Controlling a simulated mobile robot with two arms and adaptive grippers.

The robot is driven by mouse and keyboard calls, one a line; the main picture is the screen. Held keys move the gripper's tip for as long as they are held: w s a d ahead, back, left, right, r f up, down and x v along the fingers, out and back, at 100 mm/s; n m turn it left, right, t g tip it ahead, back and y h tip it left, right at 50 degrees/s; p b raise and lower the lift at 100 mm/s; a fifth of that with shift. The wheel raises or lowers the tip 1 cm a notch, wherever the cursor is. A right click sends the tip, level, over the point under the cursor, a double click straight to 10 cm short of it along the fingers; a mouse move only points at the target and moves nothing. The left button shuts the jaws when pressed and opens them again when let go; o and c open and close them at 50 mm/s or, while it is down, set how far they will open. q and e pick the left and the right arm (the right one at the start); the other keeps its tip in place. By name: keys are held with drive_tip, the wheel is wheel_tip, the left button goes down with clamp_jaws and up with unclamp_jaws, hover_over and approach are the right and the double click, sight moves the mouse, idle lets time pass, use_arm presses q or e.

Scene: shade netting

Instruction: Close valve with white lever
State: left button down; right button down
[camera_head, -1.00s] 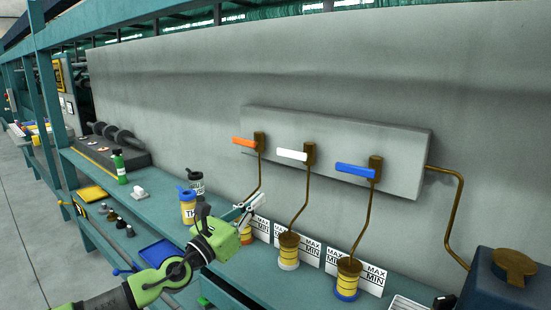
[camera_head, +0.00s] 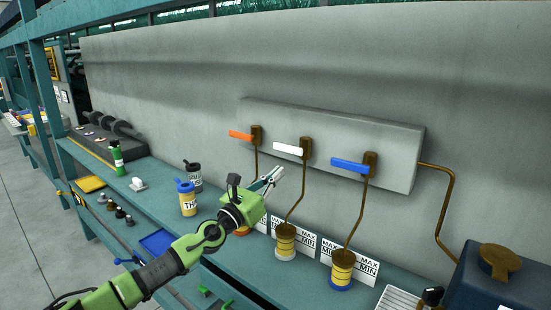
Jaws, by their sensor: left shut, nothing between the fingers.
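The white lever (camera_head: 287,149) sticks out to the left, roughly level, from its brass valve (camera_head: 306,150) on the grey wall panel. An orange lever (camera_head: 241,135) is to its left and a blue lever (camera_head: 349,166) to its right, both pointing the same way. My left gripper (camera_head: 275,174) is shut and empty, below and a little left of the white lever in the picture, apart from it. It covers part of the orange valve's pipe. My right gripper is not in view.
Pipes run down to yellow containers (camera_head: 342,268) with MAX/MIN cards on the teal shelf (camera_head: 311,281). Bottles (camera_head: 187,199) stand left of my arm. A dark blue tank (camera_head: 500,278) is at the lower right.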

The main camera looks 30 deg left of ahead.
use_arm(q)
drive_tip(key=shift+r+p, duration=1.65)
drive_tip(key=shift+r, duration=0.4)
drive_tip(key=shift+w, duration=0.1)
drive_tip(key=shift+a+r+m, duration=0.25)
drive_tip(key=shift+r+m, duration=0.25)
drive_tip(key=shift+r, duration=0.15)
drive_tip(key=s+f+b, duration=0.7)
drive_tip(key=s+b, duration=0.2)
drive_tip(key=shift+s+a+f, duration=0.2)
drive_tip(key=shift+s+a, duration=0.1)
